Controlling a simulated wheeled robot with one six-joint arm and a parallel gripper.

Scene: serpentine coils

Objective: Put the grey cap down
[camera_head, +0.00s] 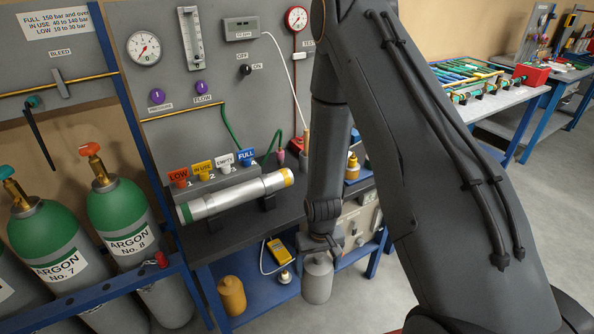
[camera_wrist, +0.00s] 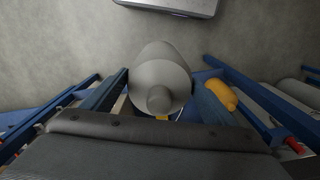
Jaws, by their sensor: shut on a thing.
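The grey cap (camera_head: 317,280) hangs upright below my gripper (camera_head: 322,246) in the head view, in front of the bench. My gripper is shut on the top of the cap, though the fingertips are small and partly dark there. In the wrist view the grey cap (camera_wrist: 160,77) fills the upper middle, with its round knob toward the camera. Bare grey floor shows beyond it. The cap appears clear of the bench and shelf, but its exact height is hard to tell.
A blue lower shelf (camera_head: 252,299) holds a yellow cap (camera_head: 231,295) and a yellow meter (camera_head: 279,252). Above, the dark bench (camera_head: 222,232) bears a silver cylinder (camera_head: 238,195) on supports. Green-topped argon bottles (camera_head: 126,215) stand at the left behind a blue rail.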

